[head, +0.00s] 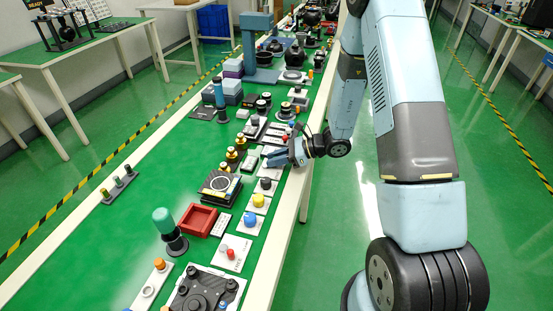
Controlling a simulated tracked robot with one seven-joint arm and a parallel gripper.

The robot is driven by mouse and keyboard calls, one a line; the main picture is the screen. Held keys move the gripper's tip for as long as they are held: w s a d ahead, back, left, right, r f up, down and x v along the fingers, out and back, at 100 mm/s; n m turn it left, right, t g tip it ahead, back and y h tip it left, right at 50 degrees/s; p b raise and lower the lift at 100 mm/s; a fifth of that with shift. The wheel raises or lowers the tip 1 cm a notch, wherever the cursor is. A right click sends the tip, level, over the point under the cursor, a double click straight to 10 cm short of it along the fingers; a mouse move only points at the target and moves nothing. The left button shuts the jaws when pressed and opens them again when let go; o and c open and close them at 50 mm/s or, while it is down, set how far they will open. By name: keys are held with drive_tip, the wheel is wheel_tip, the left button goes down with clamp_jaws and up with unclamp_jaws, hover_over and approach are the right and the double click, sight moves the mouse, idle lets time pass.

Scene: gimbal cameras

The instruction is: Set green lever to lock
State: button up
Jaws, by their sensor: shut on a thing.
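My gripper (272,157) is low over the near right edge of the long green bench (110,240), its fingers pointing left. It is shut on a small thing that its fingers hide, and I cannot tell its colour. I cannot make out a green lever or any lock marking at this size. A green-topped upright cylinder on a dark base (162,220) stands far from my gripper, toward the front of the bench.
Just in front of my gripper are panels with a black knob (265,184), a yellow knob (258,200) and a blue knob (250,218).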

clamp_jaws()
drive_tip(key=shift+w+n+g, duration=0.15)
drive_tip(key=shift+n+g, duration=0.45)
drive_tip(key=o, duration=0.6)
unclamp_jaws()
drive_tip(key=shift+c, duration=0.2)
drive_tip(key=v, duration=1.3)
drive_tip(key=shift+d, duration=0.35)
